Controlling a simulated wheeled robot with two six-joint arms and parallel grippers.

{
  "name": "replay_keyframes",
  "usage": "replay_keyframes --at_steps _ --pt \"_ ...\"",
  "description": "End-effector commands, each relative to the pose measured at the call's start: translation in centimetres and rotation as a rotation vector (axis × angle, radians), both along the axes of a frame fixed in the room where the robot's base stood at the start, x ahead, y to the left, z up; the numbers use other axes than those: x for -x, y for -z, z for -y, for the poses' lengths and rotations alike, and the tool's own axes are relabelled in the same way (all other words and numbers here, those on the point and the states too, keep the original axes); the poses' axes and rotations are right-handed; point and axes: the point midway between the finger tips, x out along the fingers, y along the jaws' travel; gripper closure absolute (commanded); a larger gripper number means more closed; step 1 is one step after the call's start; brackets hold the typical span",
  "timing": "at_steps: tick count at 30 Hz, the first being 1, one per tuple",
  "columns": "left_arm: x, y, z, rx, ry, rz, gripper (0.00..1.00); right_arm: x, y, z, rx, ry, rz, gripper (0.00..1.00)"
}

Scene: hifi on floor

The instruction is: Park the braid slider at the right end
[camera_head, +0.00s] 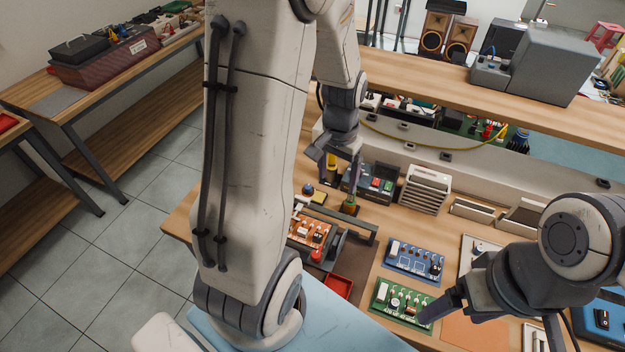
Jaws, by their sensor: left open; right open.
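I cannot surely pick out the braid slider. A dark frame with a straight bar (345,221) stands at the left of the bench, with an orange circuit board (311,230) beside it. My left gripper (336,172) is open above the back of this frame, its fingers pointing down. A small dark and yellow upright piece (350,206) shows just below its fingers; I cannot tell whether they touch. My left arm hides part of the bench's left side. My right gripper (495,322) is open at the front right, near a green circuit board (401,300).
A blue circuit board (415,260) lies mid-bench, with a red tray (338,286) to its left. A white vented box (425,188) and a dark control box (369,183) stand behind. A raised shelf (420,82) runs along the back.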

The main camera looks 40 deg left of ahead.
Motion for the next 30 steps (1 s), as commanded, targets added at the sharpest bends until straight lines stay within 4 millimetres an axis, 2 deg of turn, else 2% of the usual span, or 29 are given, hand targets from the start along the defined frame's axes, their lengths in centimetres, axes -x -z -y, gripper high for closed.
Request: replay_keyframes --at_steps 1,3,6,9,14,24,30 --pt "0.0 0.7 -2.8 -0.001 -0.062 -0.01 0.15 0.0 -0.5 0.0 0.0 0.0 0.0 0.15" --pt "0.2 1.7 -5.6 -0.003 -0.117 -0.013 0.15 0.0 -0.8 0.0 0.0 0.0 0.0 0.15" --pt "0.5 2.6 -8.3 -0.006 -0.167 -0.016 0.15 0.0 -0.9 0.0 0.0 0.0 0.0 0.15" --pt "0.8 3.3 -9.6 -0.007 -0.191 -0.017 0.15 0.0 -1.0 0.0 0.0 0.0 0.0 0.15" --pt "0.8 4.7 -9.8 -0.005 -0.196 -0.02 0.15 0.0 -1.3 0.0 0.0 0.0 0.0 0.15" --pt "0.9 10.6 -9.7 -0.004 -0.195 -0.022 0.15 0.0 -2.6 0.0 0.0 -0.002 0.0 0.15" --pt "0.8 12.9 -9.7 -0.005 -0.194 -0.019 0.15 0.0 -3.1 0.0 0.0 -0.003 0.0 0.15"
